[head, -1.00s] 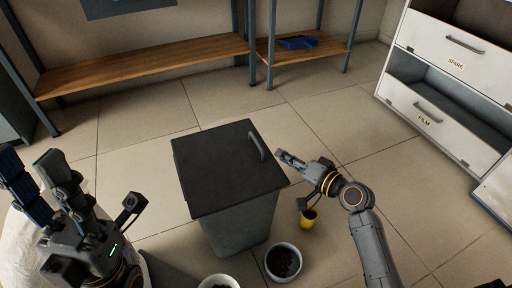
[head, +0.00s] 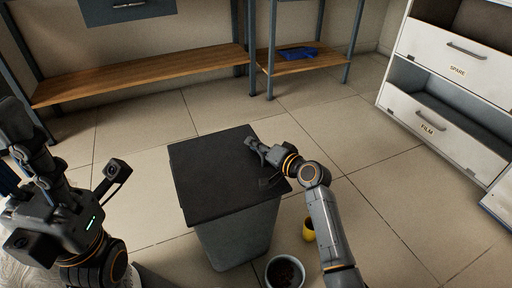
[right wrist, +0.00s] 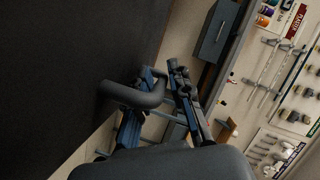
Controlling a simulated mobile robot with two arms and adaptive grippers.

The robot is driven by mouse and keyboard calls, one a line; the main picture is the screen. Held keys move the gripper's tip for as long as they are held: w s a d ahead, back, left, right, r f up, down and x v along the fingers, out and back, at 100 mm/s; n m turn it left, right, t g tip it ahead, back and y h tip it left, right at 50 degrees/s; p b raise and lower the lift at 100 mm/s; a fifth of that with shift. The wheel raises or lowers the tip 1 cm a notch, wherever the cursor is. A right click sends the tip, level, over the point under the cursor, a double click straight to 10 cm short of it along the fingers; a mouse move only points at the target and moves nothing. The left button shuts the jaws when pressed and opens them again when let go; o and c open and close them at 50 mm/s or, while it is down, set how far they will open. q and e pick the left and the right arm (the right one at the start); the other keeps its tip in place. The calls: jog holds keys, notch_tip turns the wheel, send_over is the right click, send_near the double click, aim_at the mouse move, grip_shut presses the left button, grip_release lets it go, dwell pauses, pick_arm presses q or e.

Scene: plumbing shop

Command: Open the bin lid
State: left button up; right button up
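The grey bin (head: 238,236) stands on the floor in the middle of the head view. Its flat black lid (head: 212,180) lies shut on top. The lid's curved dark handle is mostly hidden by my right gripper in the head view; it shows in the right wrist view (right wrist: 138,95). My right gripper (head: 254,146) is at the handle, over the lid's right edge. In the right wrist view its fingers (right wrist: 163,85) stand apart, with the handle bar at the left finger. My left gripper (head: 22,135) is open and empty at the far left, away from the bin.
A bowl with dark contents (head: 285,272) and a yellow cup (head: 309,229) stand on the floor right of the bin. A wooden-topped bench (head: 140,75) runs behind. A white drawer cabinet (head: 440,125) stands at right. The floor behind the bin is clear.

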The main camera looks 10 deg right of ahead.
grip_shut()
jog(key=shift+r, duration=0.1)
